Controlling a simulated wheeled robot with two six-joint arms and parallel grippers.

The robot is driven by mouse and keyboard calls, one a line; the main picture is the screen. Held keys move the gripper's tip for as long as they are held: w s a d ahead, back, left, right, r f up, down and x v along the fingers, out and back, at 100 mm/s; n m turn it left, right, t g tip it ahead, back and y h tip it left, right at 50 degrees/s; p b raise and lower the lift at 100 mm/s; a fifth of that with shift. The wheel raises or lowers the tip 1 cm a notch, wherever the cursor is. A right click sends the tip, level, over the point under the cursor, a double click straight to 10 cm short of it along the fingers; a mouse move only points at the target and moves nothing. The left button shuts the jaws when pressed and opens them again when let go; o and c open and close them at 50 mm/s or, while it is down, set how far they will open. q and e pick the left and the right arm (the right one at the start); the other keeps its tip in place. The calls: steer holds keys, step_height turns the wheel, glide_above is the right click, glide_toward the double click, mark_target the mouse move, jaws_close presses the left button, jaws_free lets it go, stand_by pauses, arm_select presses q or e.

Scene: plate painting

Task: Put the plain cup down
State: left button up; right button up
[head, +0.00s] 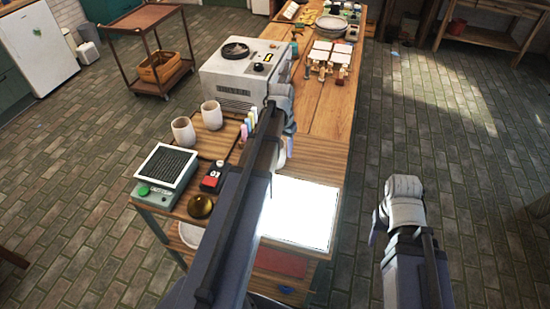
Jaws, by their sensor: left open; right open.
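Two pale cups stand upright and apart on the wooden table (310,150), left of my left arm: a nearer cup (183,131) and a farther cup (212,115). Both look plain from here, so I cannot tell which is the plain cup. My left gripper (290,132) is at the end of the arm reaching over the table, right of the cups; it is open, its fingers small and partly hidden. My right gripper (377,226) is open beside the table's right edge, over the floor, mostly hidden by its wrist. Neither gripper touches a cup.
A grey machine (240,75) stands behind the cups. A green-based device (165,172), a small red-and-black box (212,177) and a brass bowl (200,206) are in front. A bright white panel (305,212) lies right of my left arm. Plates (331,26) stand at the far end.

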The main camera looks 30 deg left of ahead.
mark_target(284, 160)
arm_select(q)
step_height(284, 160, down, 4)
steer(key=b, duration=0.3)
steer(key=shift+f, duration=0.1)
jaws_close()
steer(key=shift+d, duration=0.1)
stand_by(1.1)
